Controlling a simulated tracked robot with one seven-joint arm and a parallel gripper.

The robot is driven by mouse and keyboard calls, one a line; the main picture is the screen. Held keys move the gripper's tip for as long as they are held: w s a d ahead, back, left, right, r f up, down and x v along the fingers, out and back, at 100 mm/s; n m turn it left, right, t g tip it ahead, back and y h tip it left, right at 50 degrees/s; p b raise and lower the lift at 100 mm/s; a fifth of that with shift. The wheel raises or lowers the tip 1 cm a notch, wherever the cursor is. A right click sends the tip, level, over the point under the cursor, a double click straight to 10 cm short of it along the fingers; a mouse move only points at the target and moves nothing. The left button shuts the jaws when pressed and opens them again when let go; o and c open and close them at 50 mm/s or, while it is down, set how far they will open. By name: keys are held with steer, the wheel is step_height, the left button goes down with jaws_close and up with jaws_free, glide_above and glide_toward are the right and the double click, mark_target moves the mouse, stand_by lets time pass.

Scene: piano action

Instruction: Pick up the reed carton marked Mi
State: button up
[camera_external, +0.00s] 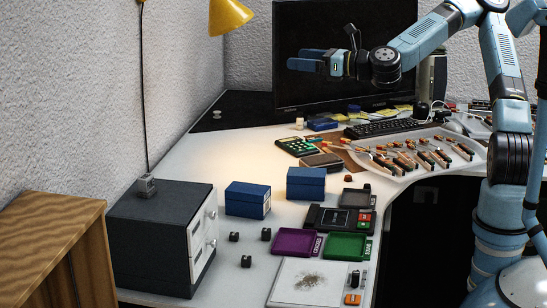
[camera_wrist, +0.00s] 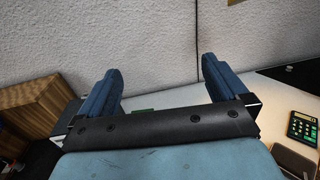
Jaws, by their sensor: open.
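Two blue box-shaped cartons stand apart on the white desk: one (camera_external: 245,200) nearer the grey cabinet, with a pale label on its right side, and one (camera_external: 306,184) farther back to the right. I cannot read any marking, so I cannot tell which is Mi. My gripper (camera_external: 297,58) is raised in front of the dark monitor, well above and behind both cartons, pointing left. Its blue fingers are apart and empty; they also show in the wrist view (camera_wrist: 161,66) against the wall. Neither carton is clearly visible in the wrist view.
A grey cabinet (camera_external: 160,238) stands left of the cartons. A yellow lamp (camera_external: 229,16) hangs at upper left. A tool rack (camera_external: 415,152) lies right.

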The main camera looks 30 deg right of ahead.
glide_toward(253, 188)
steer(key=v, duration=0.4)
steer(key=shift+a, duration=0.1)
steer(key=shift+w+a+f, duration=0.1)
steer(key=shift+w+f, duration=0.05)
steer(key=shift+f, duration=0.05)
steer(key=x, duration=1.3)
steer(key=shift+w+a, duration=0.15)
steer(key=c, duration=1.3)
steer(key=shift+o, duration=0.2)
